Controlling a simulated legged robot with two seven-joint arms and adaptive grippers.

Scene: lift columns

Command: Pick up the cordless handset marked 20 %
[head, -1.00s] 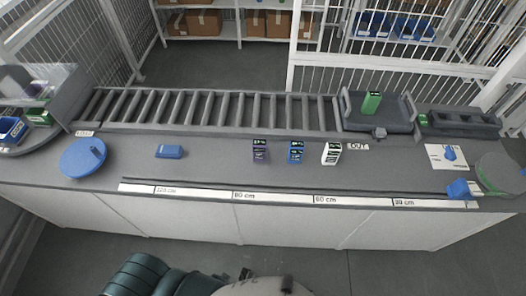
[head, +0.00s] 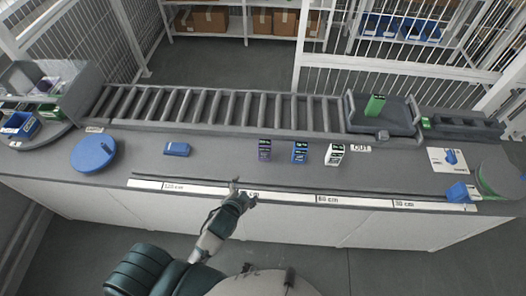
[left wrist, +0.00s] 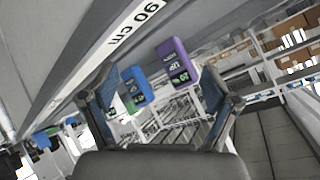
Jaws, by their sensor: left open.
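A purple handset (head: 264,150) stands upright on the grey counter; in the left wrist view the purple handset (left wrist: 173,58) has a dark display that seems to read 20. A blue handset (head: 300,152) and a white handset (head: 334,155) stand to its right. The blue handset also shows in the left wrist view (left wrist: 137,86); its display is too small to read surely. My left gripper (head: 242,188) is open and empty at the counter's front edge, in front of and apart from the purple handset. Its two fingers (left wrist: 160,92) show spread in the left wrist view.
A grey tray (head: 408,128) at the right holds a green handset (head: 375,105). A roller conveyor (head: 220,108) runs behind. A blue disc (head: 93,154) and a flat blue item (head: 177,149) lie left. A raised strip (head: 300,191) runs along the front edge.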

